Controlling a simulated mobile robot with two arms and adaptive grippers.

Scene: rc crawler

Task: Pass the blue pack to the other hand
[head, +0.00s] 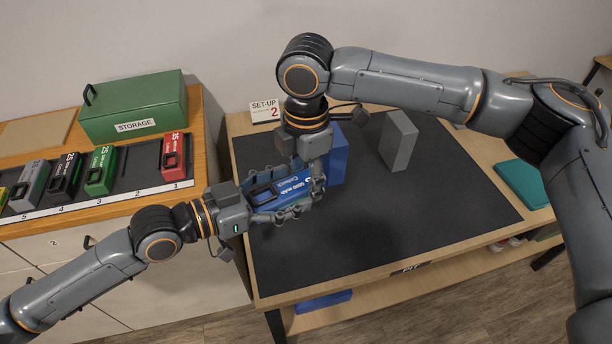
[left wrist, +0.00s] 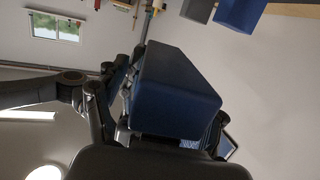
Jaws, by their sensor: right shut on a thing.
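The blue pack (head: 287,187), with white lettering and a dark handle, is held above the black mat's left edge. My right gripper (head: 318,182) reaches down from above and is shut on the pack's right end. My left gripper (head: 275,195) comes from the left, with its fingers spread along both sides of the pack; I see no clear grip by them. In the left wrist view the pack (left wrist: 175,95) fills the middle, with finger parts on both sides. The pack's right end is partly hidden by the right fingers.
A blue block (head: 337,158) and a grey block (head: 399,141) stand on the black mat (head: 400,225). The mat's front is clear. At left, a rack (head: 120,195) holds several packs beside a green storage box (head: 135,105). A teal item (head: 524,183) lies at right.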

